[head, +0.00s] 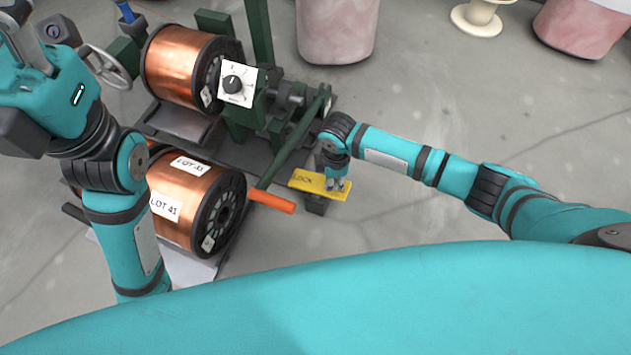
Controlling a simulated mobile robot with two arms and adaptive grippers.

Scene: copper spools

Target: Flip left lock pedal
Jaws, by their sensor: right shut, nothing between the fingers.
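A yellow lock pedal (307,180) with LOCK printed on it sits low beside the green spool stand. It is the only lock pedal I can see, and I cannot tell whether it is the left one. My right gripper (337,185) points down at the right part of this pedal. Its fingers are shut with nothing between them. They look to be on or just above the yellow plate; contact is unclear.
An orange-ended lever (272,202) juts out left of the pedal. A handwheel (105,66) is partly behind my left arm.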

